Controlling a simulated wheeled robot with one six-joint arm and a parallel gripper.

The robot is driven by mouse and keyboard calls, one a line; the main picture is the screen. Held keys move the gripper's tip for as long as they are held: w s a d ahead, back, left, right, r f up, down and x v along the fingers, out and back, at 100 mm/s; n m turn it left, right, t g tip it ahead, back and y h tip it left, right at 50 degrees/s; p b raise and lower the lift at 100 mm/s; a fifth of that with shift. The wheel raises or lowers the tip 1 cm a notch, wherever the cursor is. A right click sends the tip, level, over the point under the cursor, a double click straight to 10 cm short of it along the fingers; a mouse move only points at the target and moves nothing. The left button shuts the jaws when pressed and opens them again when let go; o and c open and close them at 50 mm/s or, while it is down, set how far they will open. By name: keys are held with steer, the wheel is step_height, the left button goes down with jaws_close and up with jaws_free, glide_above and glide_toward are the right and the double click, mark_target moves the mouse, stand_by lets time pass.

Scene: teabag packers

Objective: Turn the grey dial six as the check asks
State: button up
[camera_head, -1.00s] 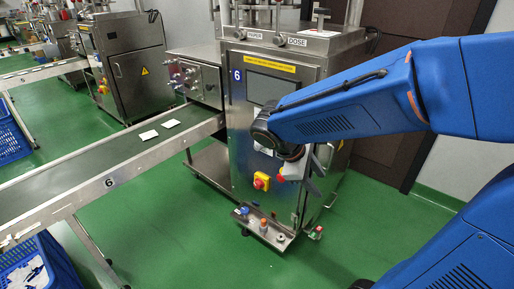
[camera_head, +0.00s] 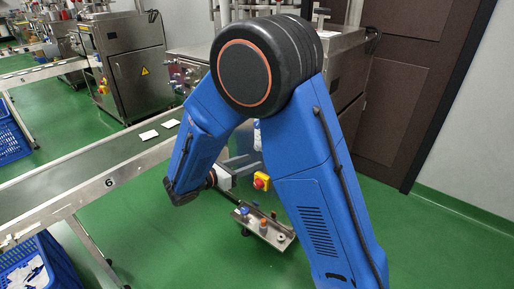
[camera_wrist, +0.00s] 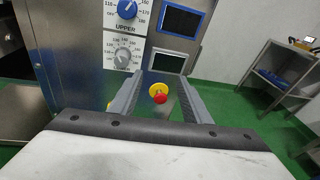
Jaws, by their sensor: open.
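The grey dial (camera_wrist: 123,57) is on a white scale plate on the steel machine in the wrist view, below the word UPPER. Its pointer is too small to read surely. A blue dial (camera_wrist: 127,9) sits above it. My gripper (camera_wrist: 159,77) is open and empty, with the grey dial just beyond and left of its left finger, not between the fingers. In the head view my gripper (camera_head: 238,168) is low in front of machine six, beside the emergency stop. My arm hides most of that machine's front there, including the dials.
A red and yellow emergency stop (camera_wrist: 158,93) shows between my fingers, farther off; it also shows in the head view (camera_head: 261,181). A small parts shelf (camera_head: 265,229) juts out below. The conveyor (camera_head: 85,175) runs at left. Dark screens (camera_wrist: 180,20) are right of the dials.

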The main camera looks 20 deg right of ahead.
mark_target(256, 147)
steer(key=w+a+f+n+t, duration=0.3)
steer(key=a+n, duration=0.1)
steer(key=a, duration=0.3)
steer(key=x, duration=1.7)
steer(key=shift+w+a+r, duration=0.1)
steer(key=shift+w, duration=0.05)
steer(key=c, duration=1.1)
